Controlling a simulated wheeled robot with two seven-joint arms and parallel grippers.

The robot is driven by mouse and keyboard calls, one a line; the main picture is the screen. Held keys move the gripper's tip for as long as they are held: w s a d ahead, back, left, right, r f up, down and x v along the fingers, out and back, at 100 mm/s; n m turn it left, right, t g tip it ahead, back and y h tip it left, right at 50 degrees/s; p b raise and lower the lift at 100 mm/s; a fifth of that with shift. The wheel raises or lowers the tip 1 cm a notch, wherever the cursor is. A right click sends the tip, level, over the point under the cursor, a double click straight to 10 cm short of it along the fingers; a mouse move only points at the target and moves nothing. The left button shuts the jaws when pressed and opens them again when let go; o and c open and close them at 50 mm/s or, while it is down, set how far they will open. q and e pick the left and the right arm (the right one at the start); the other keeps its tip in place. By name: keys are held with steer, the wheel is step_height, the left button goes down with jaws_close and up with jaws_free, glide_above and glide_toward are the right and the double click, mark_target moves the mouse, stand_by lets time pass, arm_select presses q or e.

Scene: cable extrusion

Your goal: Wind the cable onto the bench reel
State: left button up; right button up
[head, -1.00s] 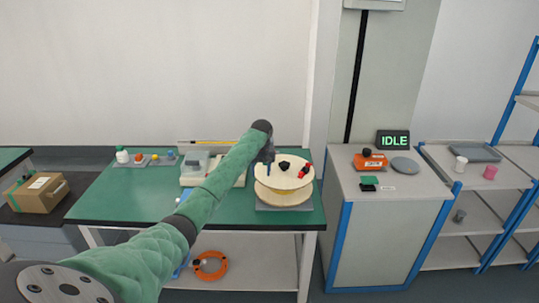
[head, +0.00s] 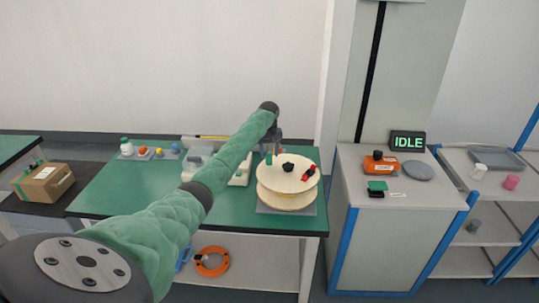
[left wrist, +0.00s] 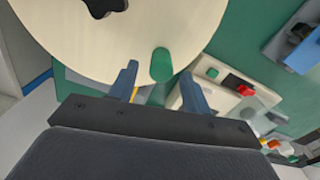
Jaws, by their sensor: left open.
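The bench reel (head: 287,182) is a pale wooden spool on a grey base plate on the green bench. A black knob (head: 288,167) is at its middle, a red-and-black part (head: 309,173) near its right edge, and a green peg (head: 269,159) near its left rim. My left gripper (left wrist: 160,92) is open at the reel's rim. In the left wrist view, its blue fingers stand either side of the green peg (left wrist: 161,65), with nothing clearly gripped. An orange cable coil (head: 211,262) is on the bench's lower shelf. My right gripper is out of view.
A pale box-shaped device (head: 240,175) stands left of the reel, partly behind my arm. Small bottles and coloured pieces (head: 150,152) are at the back left. A cabinet (head: 385,230) with an IDLE display (head: 407,141) stands right of the bench.

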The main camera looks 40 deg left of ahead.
arm_select(q)
steer(key=shift+f+p, duration=0.3)
steer(key=shift+f, duration=0.65)
steer(key=shift+s+f, duration=0.15)
steer(key=shift+f, duration=0.2)
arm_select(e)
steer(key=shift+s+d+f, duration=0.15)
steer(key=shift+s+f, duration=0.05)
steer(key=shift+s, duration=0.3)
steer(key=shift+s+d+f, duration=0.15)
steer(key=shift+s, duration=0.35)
arm_select(q)
jaws_close()
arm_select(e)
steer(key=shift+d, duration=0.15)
